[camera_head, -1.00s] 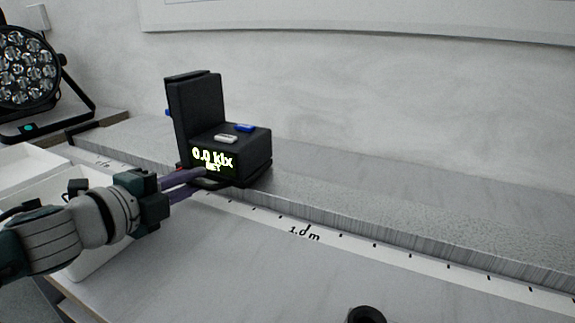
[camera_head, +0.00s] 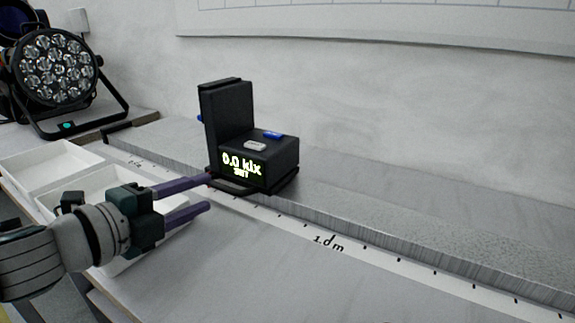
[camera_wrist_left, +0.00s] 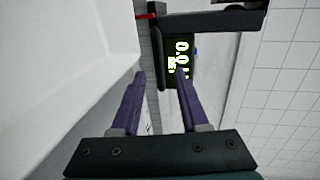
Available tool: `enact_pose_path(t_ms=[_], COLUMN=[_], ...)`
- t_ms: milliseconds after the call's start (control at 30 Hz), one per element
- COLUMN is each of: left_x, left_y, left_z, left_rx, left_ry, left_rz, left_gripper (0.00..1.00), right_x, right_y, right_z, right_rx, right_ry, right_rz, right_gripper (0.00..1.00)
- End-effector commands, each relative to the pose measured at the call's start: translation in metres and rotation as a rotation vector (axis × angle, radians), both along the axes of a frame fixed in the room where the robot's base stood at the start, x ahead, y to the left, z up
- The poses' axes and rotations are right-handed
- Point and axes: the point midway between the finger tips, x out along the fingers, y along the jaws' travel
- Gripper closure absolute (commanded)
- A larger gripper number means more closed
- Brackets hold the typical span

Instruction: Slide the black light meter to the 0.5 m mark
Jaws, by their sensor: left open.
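The black light meter (camera_head: 270,152) stands on the grey rail, with an upright black panel at its left and a lit display reading 0.0 klx. It sits between the 0.5 m mark (camera_head: 135,163) at the left and the 1.0 m mark (camera_head: 328,243) at the right, nearer the latter. My left gripper (camera_head: 209,192) is open and empty, its purple fingers in front of the meter's lower left corner. In the left wrist view the meter's display (camera_wrist_left: 180,58) shows just beyond the open fingers (camera_wrist_left: 161,75). Whether a fingertip touches the meter I cannot tell. My right gripper is out of view.
White trays (camera_head: 48,163) lie at the left, partly under my left arm. A multi-lens par light (camera_head: 58,68) stands at the back left beyond the rail's end. The rail (camera_head: 400,225) is clear on both sides of the meter.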

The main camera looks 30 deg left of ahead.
Motion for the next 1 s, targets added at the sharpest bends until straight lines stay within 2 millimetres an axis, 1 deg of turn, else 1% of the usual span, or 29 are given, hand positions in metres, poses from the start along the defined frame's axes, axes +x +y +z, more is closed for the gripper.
enact_pose_path(t_ms=[33,100,200,300,600,633,733,767,867,933,1000], left_x=[-0.010,-0.021,-0.032,-0.040,-0.043,-0.043,-0.042,-0.042,-0.043,-0.047,-0.056], left_y=[0.000,0.001,0.001,0.001,0.002,0.002,0.002,0.002,0.002,0.001,-0.003], left_z=[0.002,0.005,0.007,0.009,0.009,0.009,0.014,0.018,0.042,0.067,0.089], left_rx=[-0.002,-0.001,-0.002,-0.002,0.000,0.000,-0.011,-0.022,-0.105,-0.215,-0.355], left_ry=[0.003,0.003,0.002,0.001,0.000,0.000,0.000,0.003,0.019,0.049,0.103], left_rz=[0.000,0.001,0.000,0.001,0.001,0.001,0.014,0.026,0.115,0.226,0.356], left_gripper=[0.56,0.56,0.56,0.56,0.56,0.56,0.56,0.56,0.56,0.56,0.56], right_x=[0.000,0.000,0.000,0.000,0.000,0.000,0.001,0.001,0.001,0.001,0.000], right_y=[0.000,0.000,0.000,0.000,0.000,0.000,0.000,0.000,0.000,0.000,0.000], right_z=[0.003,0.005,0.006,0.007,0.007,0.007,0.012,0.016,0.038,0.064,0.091], right_rx=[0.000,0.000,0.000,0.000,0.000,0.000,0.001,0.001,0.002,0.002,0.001], right_ry=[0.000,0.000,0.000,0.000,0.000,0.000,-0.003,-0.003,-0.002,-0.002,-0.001], right_rz=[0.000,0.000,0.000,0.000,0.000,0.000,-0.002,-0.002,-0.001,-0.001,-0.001], right_gripper=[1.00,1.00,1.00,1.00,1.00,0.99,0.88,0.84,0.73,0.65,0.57])
